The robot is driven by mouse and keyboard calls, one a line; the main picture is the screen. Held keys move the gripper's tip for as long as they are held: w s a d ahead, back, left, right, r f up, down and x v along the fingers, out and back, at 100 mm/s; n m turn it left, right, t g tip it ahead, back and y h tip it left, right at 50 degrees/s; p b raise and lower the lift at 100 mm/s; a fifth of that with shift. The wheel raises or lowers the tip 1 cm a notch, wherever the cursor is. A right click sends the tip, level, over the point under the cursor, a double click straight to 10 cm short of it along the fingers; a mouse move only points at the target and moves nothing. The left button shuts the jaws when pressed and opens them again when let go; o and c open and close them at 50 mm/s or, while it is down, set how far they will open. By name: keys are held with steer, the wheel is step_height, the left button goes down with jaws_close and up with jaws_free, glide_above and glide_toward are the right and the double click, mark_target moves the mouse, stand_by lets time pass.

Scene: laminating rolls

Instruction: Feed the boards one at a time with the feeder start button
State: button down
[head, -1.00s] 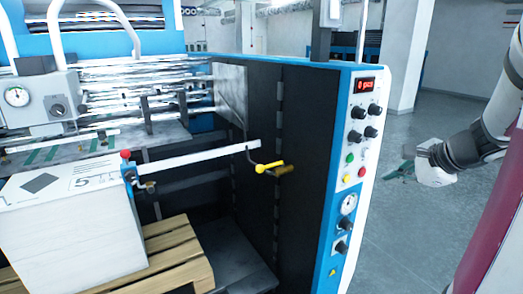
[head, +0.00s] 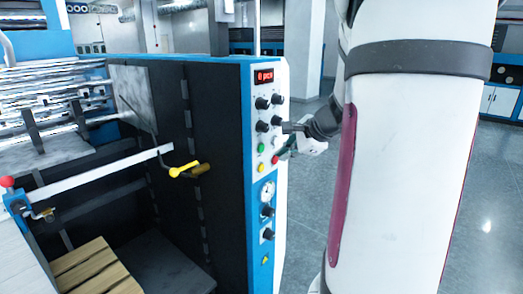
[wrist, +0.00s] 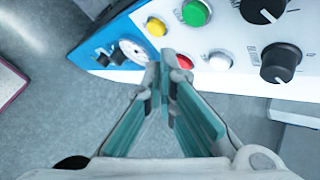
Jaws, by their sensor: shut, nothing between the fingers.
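The control panel (head: 263,200) carries a green button (head: 261,147), which also shows in the wrist view (wrist: 196,12), a yellow button (wrist: 156,26), a red button (wrist: 183,62) and a white button (wrist: 220,61). Which one is the feeder start button is not readable. My gripper (wrist: 163,85) is shut and empty, its tips near the red button and below the green one; contact cannot be told. In the head view my gripper (head: 287,153) is at the panel's right edge. Only the white side of the board stack (head: 15,250) shows at the left edge.
The red display (head: 265,76) appears to read 0 pcs. Black knobs (wrist: 281,62) sit beside the buttons, and a gauge (head: 267,191) is below. A yellow-handled lever (head: 185,170) sticks out left of the panel. A wooden pallet (head: 95,270) stands lower left. Floor to the right is open.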

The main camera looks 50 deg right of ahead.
mark_target(261, 148)
steer(key=shift+w+a, duration=0.15)
steer(key=shift+w, duration=1.4)
steer(key=shift+w, duration=0.15)
steer(key=shift+w+b, duration=0.25)
steer(key=shift+b, duration=0.05)
steer(key=shift+w, duration=0.45)
stand_by(0.9)
steer(key=shift+s, duration=0.85)
